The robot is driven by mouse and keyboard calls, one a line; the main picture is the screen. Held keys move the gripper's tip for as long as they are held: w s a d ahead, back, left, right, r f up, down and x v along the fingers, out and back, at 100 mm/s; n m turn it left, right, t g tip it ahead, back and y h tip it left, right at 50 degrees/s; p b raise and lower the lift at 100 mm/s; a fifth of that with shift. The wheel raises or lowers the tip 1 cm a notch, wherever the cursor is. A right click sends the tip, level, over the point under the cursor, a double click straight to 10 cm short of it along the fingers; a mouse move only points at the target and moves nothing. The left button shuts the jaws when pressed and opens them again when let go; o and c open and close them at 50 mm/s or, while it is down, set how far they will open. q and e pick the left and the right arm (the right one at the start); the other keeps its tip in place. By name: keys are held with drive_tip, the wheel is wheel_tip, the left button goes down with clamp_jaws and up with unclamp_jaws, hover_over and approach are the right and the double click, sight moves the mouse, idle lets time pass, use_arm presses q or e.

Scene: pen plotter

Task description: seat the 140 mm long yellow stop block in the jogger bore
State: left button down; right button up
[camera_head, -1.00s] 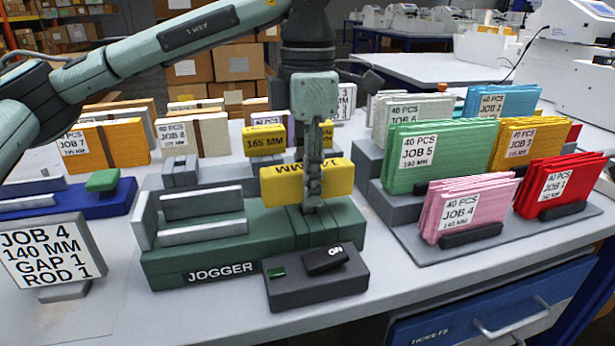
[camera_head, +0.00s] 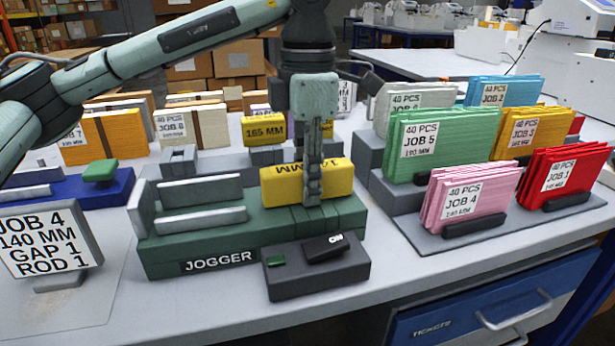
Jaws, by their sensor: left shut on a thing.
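The yellow stop block (camera_head: 281,186) has upside-down black lettering on its face. It is at the right part of the green jogger (camera_head: 215,240). My left gripper (camera_head: 313,190) points down from above and is shut on this block. The block's underside is at the jogger's top; I cannot tell whether it touches or how far it has entered. The jogger bore is hidden beneath the block and fingers. Another yellow block (camera_head: 262,130) marked 165 MM stands behind on a grey rack. My right gripper is not in view.
A dark switch box (camera_head: 316,268) marked ON sits in front of the jogger. A JOB 4, 140 MM sign (camera_head: 45,243) stands at left. Coloured paper stacks, with pink JOB 4 (camera_head: 462,200) nearest, fill the right. Grey jogger walls (camera_head: 203,219) stand left of the held block.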

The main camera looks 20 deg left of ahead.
use_arm(q)
drive_tip(key=shift+f, duration=0.2)
drive_tip(key=c, duration=1.2)
unclamp_jaws()
wheel_tip(320, 180, up, 12)
drive_tip(key=shift+r, duration=0.1)
